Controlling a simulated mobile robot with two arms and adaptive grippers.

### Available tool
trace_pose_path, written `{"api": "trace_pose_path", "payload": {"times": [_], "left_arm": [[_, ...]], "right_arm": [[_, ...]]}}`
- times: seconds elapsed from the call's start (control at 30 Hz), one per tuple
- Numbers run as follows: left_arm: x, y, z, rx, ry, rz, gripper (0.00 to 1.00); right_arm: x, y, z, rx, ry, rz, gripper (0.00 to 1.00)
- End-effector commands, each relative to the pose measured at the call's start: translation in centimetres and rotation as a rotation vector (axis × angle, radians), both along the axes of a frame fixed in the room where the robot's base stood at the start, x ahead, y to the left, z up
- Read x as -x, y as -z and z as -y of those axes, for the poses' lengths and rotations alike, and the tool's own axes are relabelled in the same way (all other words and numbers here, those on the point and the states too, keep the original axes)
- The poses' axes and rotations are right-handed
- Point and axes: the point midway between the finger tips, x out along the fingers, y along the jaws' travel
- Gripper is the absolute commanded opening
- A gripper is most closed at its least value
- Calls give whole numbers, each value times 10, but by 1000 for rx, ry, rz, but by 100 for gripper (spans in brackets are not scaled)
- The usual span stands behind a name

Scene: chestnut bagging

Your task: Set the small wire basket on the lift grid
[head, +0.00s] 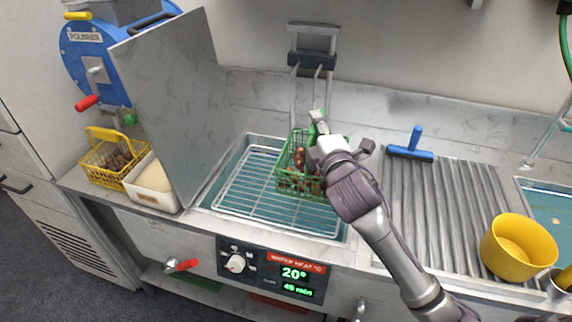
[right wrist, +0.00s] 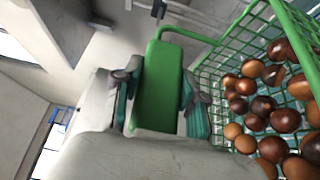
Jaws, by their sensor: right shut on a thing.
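The small green wire basket (head: 283,182) holds several brown chestnuts (head: 299,158) and is over the right part of the lift grid (head: 245,190) in the head view. I cannot tell whether its bottom touches the grid. The basket's mesh (right wrist: 222,55) and chestnuts also fill the right side of the right wrist view. My right gripper (head: 319,128) is shut on the basket's green handle (right wrist: 158,85), above the basket's back side. My right wrist and arm hide the basket's right side. My left gripper is in neither view.
A grey panel (head: 165,95) stands left of the basin. Beyond it are a yellow basket (head: 103,160) and a white tub (head: 150,196). To the right are a ribbed drainboard (head: 445,215), a blue squeegee (head: 411,153) and a yellow bucket (head: 505,255). The grid's left part is clear.

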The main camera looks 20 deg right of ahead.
Motion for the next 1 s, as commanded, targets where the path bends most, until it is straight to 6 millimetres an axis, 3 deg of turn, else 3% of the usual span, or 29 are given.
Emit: {"api": "trace_pose_path", "payload": {"times": [0.5,0.7,1.0], "left_arm": [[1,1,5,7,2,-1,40],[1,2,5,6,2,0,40],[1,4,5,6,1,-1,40]], "right_arm": [[-87,55,-35,-3,0,3,0],[-98,63,-39,-2,-2,4,0],[-98,100,-39,-2,-2,2,0]]}}
